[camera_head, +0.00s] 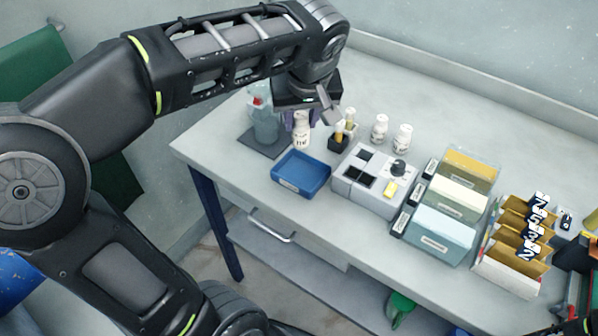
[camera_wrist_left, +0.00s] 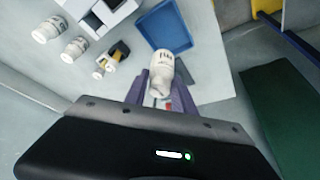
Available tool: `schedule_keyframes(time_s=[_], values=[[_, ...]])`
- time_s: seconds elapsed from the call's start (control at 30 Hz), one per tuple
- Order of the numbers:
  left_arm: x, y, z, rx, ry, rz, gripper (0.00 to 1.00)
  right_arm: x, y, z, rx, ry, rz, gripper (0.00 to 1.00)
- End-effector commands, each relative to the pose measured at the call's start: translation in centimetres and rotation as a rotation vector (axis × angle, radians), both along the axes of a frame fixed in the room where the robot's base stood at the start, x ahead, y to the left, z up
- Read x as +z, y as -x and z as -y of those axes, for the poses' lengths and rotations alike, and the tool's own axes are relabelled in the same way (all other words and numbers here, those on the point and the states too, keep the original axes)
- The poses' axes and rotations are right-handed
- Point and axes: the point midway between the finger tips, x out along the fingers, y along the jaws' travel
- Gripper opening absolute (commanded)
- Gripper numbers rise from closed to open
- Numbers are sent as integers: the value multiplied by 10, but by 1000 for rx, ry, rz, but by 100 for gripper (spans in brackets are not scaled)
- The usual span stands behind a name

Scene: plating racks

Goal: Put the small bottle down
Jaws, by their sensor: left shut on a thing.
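My left gripper (camera_head: 302,117), with purple fingers, is shut on a small white bottle (camera_head: 301,133) with dark print. The bottle is upright or nearly so, just behind the blue tray (camera_head: 302,187) in the head view. In the left wrist view the bottle (camera_wrist_left: 160,70) shows between the fingers, with the blue tray (camera_wrist_left: 167,26) beyond it. I cannot tell whether its base touches the table (camera_head: 247,172). The gripper partly hides the bottle's top. My right gripper is not in view.
Two white bottles (camera_head: 380,129) (camera_head: 403,138) stand right of the gripper, beyond a small black holder (camera_head: 339,143). A grey block (camera_head: 372,198) and coloured file racks (camera_head: 441,238) fill the right.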

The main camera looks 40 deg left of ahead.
Motion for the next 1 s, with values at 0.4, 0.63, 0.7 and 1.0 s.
schedule_keyframes(time_s=[0.4,0.63,0.7,1.0], values=[[-58,0,0,1,0,-3,0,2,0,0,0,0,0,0],[-62,0,0,1,0,0,0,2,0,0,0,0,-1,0],[-62,0,0,1,0,0,0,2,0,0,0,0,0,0],[-93,0,0,1,0,-3,0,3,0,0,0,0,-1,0]])
